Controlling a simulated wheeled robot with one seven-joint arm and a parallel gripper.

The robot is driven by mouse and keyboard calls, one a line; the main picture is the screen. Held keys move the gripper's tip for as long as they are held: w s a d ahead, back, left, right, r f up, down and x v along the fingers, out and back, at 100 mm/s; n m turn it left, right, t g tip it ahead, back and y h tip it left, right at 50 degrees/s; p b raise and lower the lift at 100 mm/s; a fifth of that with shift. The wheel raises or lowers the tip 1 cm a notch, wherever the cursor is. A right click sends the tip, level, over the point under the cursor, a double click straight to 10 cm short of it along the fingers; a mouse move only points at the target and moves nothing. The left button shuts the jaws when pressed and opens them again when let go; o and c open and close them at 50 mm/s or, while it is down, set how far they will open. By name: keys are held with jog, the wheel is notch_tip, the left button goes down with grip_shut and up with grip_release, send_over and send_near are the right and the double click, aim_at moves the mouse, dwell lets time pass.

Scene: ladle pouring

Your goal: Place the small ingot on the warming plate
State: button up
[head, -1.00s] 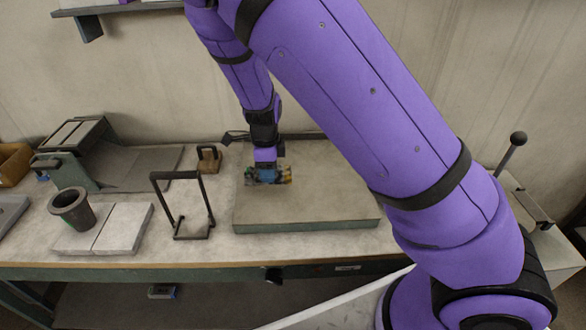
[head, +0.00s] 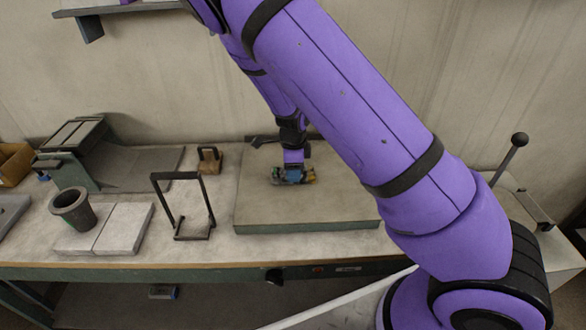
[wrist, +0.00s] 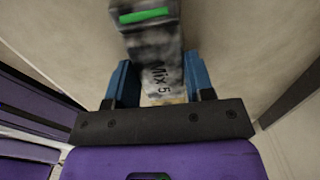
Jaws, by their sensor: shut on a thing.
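My gripper (head: 294,178) is over the broad flat slab (head: 340,212), which looks like the warming plate, near its middle. In the wrist view, my gripper's blue fingers (wrist: 162,85) are shut on a mottled grey block (wrist: 155,50), apparently the small ingot. The block has a green stripe and the lettering "Mix 5".
A black upright frame (head: 157,200), a small block with a handle (head: 209,160) and a dark cup (head: 72,209) on pale slabs (head: 122,227) stand to the left. A grey-topped machine (head: 75,140) is behind them. A ball-topped lever (head: 518,140) rises at the right.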

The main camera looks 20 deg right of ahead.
jog(key=o, duration=1.2)
jog(key=shift+o, duration=0.2)
notch_tip(320, 180, up, 12)
jog(key=shift+r, duration=0.15)
jog(key=s+d+r+n+t+y, duration=0.2)
jog(key=s+d+r+n+y, duration=0.15)
jog(key=s+r+n, duration=1.25)
jog(key=s+d+r+n+t+h, duration=0.1)
jog(key=s+r+n, duration=0.1)
jog(key=s+r, duration=0.2)
jog(key=s+d+r+n+t+h, duration=0.2)
jog(key=s+r+n, duration=0.1)
jog(key=s, duration=0.6)
jog(key=shift+s+d+r+n, duration=0.2)
jog(key=shift+r+n, duration=0.1)
jog(key=shift+r, duration=0.55)
